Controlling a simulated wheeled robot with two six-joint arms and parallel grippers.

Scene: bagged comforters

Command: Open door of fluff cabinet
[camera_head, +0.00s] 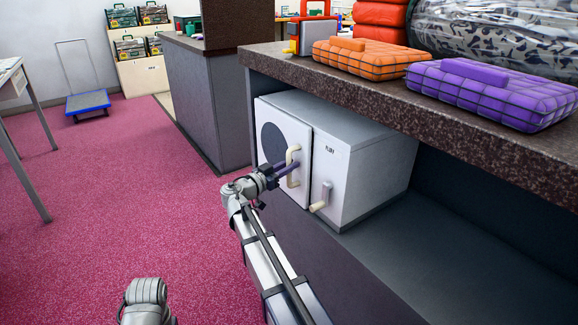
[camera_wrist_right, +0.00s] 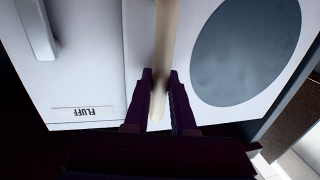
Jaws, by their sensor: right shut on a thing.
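The fluff cabinet (camera_head: 365,160) is a white box on the lower shelf under the counter, with a small label on its front. Its door (camera_head: 268,112) has a dark round window and looks shut or nearly so. A cream upright handle (camera_head: 294,152) is on the door's right side. My right gripper (camera_head: 292,166) is shut on this handle. In the right wrist view the dark fingers (camera_wrist_right: 159,88) sit on both sides of the handle (camera_wrist_right: 166,35), and the FLUFF label (camera_wrist_right: 85,112) is upside down. My left gripper is out of view.
A crank lever (camera_head: 321,199) sticks out from the cabinet front, right of the door. The dark countertop (camera_head: 400,100) overhangs the cabinet and bears an orange bag (camera_head: 365,62) and a purple bag (camera_head: 490,95).

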